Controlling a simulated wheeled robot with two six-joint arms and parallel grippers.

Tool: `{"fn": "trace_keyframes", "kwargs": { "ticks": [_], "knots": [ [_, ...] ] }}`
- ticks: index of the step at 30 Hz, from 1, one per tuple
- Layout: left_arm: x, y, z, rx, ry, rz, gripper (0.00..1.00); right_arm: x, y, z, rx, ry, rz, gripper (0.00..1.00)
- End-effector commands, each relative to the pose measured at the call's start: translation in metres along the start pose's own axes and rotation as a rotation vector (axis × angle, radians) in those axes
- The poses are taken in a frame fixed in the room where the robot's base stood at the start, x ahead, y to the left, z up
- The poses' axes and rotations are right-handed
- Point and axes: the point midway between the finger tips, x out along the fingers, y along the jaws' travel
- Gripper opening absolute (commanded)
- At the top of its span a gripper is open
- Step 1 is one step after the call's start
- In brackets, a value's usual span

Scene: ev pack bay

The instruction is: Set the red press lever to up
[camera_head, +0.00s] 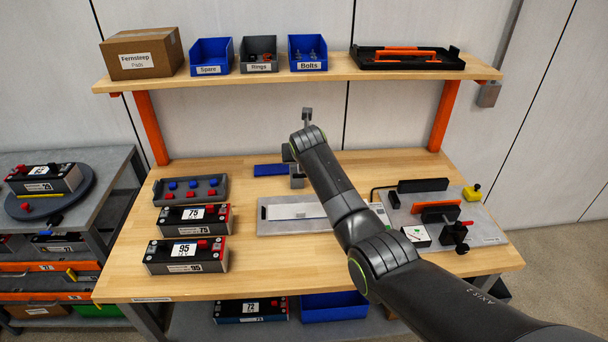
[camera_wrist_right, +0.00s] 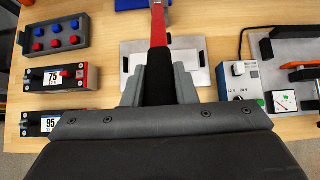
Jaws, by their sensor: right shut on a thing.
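The red press lever (camera_wrist_right: 158,28) shows in the right wrist view as a red bar with a black grip (camera_wrist_right: 158,75). My right gripper (camera_wrist_right: 158,88) is shut on the black grip, with one grey finger on each side of it. In the head view my right arm reaches in from the lower right to above the bench, and it hides the lever there. I cannot tell the lever's angle from these frames. A grey plate with a pale panel (camera_head: 268,228) lies on the bench below my arm. My left gripper is in neither view.
Battery modules (camera_head: 187,256) and a grey tray of red and blue caps (camera_head: 216,188) stand at the bench's left. A grey fixture plate with a meter (camera_head: 416,235) and a clamp stands right. A shelf (camera_head: 270,81) with bins runs behind.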

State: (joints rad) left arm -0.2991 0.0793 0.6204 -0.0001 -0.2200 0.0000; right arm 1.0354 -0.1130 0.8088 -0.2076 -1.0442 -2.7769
Motion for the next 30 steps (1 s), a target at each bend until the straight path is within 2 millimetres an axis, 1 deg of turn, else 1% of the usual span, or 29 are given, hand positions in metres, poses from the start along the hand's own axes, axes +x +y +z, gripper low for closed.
{"fn": "trace_keyframes", "kwargs": {
  "ticks": [1,3,12,17,26,27,30],
  "knots": [
    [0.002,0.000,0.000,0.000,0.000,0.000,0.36,-0.002,0.000,0.011,-0.009,0.002,0.000,0.00],
    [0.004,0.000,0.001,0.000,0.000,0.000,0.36,-0.002,0.000,0.018,-0.010,0.021,0.001,0.00],
    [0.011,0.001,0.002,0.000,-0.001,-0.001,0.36,-0.008,0.000,0.044,-0.007,0.087,0.000,0.00],
    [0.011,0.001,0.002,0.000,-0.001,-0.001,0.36,-0.011,-0.001,0.049,-0.002,0.100,0.001,0.00],
    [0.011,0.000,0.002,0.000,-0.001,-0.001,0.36,-0.011,-0.001,0.050,0.001,0.101,0.001,0.00],
    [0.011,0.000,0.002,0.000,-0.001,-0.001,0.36,-0.012,-0.001,0.050,0.001,0.101,0.001,0.28],
    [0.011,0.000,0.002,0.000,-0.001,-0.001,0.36,-0.011,-0.001,0.049,0.001,0.103,0.001,0.41]
  ]
}}
